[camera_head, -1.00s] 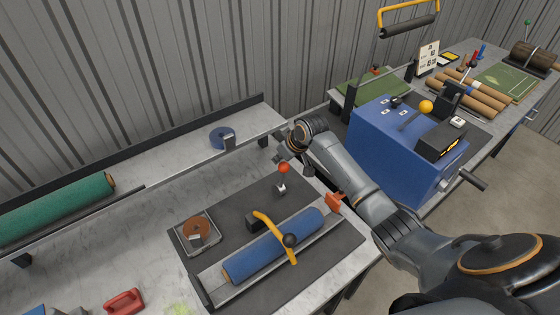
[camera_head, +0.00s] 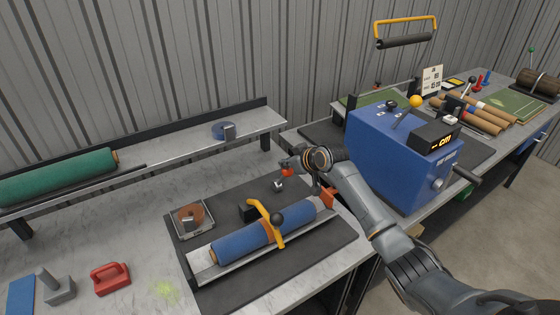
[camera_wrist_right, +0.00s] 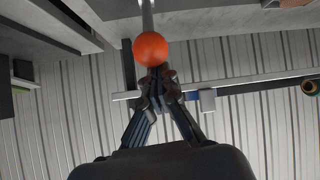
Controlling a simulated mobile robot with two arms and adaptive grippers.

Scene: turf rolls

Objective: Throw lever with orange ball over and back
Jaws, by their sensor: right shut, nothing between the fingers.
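A short lever with an orange-red ball (camera_head: 287,173) on top stands on the dark mat of the near bench, its metal base (camera_head: 279,185) below it. My right gripper (camera_head: 289,164) is right at this ball and partly covers it. In the right wrist view the ball (camera_wrist_right: 150,49) sits just beyond my shut fingertips (camera_wrist_right: 158,78), with its metal rod running to the top edge. The fingers are not around the ball; whether they touch it I cannot tell. Another lever with a yellow-orange ball (camera_head: 416,101) stands on the blue machine (camera_head: 395,150). My left gripper is not in view.
A blue roll (camera_head: 240,240) lies in a tray under a yellow handle (camera_head: 266,222), near my right gripper. A reel in a square tray (camera_head: 190,219) is at the left. A green roll (camera_head: 60,178) lies on the back shelf. The blue machine stands right of my arm.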

